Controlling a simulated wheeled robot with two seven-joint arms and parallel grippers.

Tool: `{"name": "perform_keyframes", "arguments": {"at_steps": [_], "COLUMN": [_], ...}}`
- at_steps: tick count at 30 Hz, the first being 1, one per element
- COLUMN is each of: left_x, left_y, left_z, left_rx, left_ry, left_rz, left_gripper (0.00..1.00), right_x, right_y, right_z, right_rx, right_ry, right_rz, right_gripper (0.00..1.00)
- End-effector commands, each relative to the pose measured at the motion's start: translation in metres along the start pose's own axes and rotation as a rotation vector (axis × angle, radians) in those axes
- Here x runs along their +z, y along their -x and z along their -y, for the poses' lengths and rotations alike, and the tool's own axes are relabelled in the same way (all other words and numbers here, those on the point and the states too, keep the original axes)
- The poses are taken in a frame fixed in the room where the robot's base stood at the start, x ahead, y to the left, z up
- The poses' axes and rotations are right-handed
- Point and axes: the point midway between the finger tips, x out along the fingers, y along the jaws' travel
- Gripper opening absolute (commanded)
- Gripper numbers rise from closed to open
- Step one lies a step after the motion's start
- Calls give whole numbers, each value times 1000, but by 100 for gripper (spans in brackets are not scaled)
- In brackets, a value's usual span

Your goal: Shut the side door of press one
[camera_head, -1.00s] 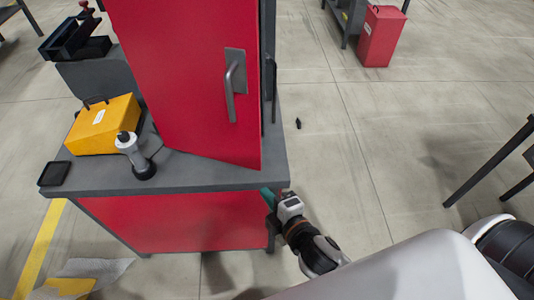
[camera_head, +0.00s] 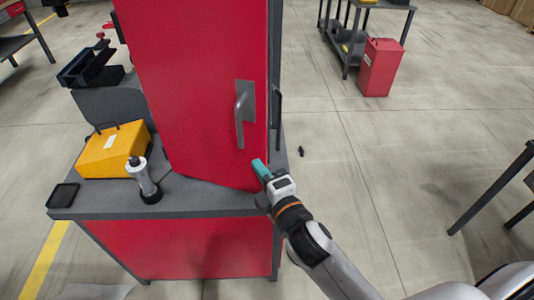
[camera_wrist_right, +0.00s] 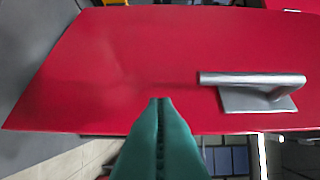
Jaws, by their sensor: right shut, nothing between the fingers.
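The red side door (camera_head: 195,90) of the press stands on the grey-topped base in the head view. Its lower edge runs at a slant over the grey top, so it looks ajar. A grey handle (camera_head: 241,113) sits near its right edge. The door (camera_wrist_right: 140,60) and handle (camera_wrist_right: 255,85) also show in the right wrist view. My right gripper (camera_head: 258,165) has teal fingers, shut and empty, near the door's lower right corner, below the handle. The fingers (camera_wrist_right: 160,105) point at the door; I cannot tell if they touch it. My left gripper is not in view.
On the grey base top (camera_head: 190,200) stand a yellow box (camera_head: 112,155), a grey and black tool (camera_head: 143,180) and a dark flat tray (camera_head: 62,196). A red bin (camera_head: 382,68) stands at the back right. The floor right of the press is mostly clear.

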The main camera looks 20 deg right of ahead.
Motion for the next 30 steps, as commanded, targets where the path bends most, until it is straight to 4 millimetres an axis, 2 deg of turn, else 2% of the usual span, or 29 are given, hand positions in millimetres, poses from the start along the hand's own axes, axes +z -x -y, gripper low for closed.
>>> {"name": "perform_keyframes", "arguments": {"at_steps": [3,7,24,30], "left_x": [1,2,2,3], "left_y": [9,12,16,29], "left_z": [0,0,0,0], "left_rx": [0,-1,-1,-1], "left_ry": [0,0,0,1], "left_rz": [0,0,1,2], "left_gripper": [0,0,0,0], "right_x": [-16,-24,-31,-57], "right_y": [-12,-20,-29,-52], "right_z": [2,1,0,2], "right_rx": [0,1,0,0], "right_ry": [6,3,7,15], "right_rz": [-2,-1,24,113], "right_gripper": [0,0,0,0]}}
